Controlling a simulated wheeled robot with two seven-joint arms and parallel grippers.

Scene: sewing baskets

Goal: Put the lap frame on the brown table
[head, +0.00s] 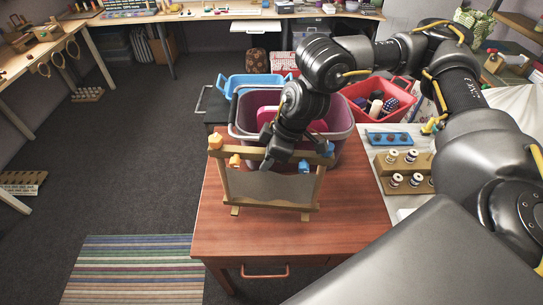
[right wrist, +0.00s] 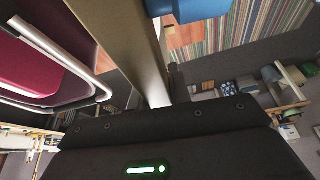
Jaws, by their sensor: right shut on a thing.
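The lap frame (head: 267,186) is a wooden frame with a grey panel and orange and blue knobs. It stands upright at the brown table (head: 222,236), its feet at or just above the top; I cannot tell whether they touch. My right gripper (head: 268,160) is shut on the frame's top bar. In the right wrist view the wooden bar (right wrist: 130,45) runs up from the gripper, with a blue knob (right wrist: 200,8) at the top. My left gripper is not in view.
A grey-purple tub (head: 343,124) stands right behind the frame, with a blue basket (head: 240,82) beyond it. A red bin (head: 402,95) and a rack of thread spools (head: 405,168) stand at the right. The table's front is clear. A striped rug (head: 135,268) lies at front left.

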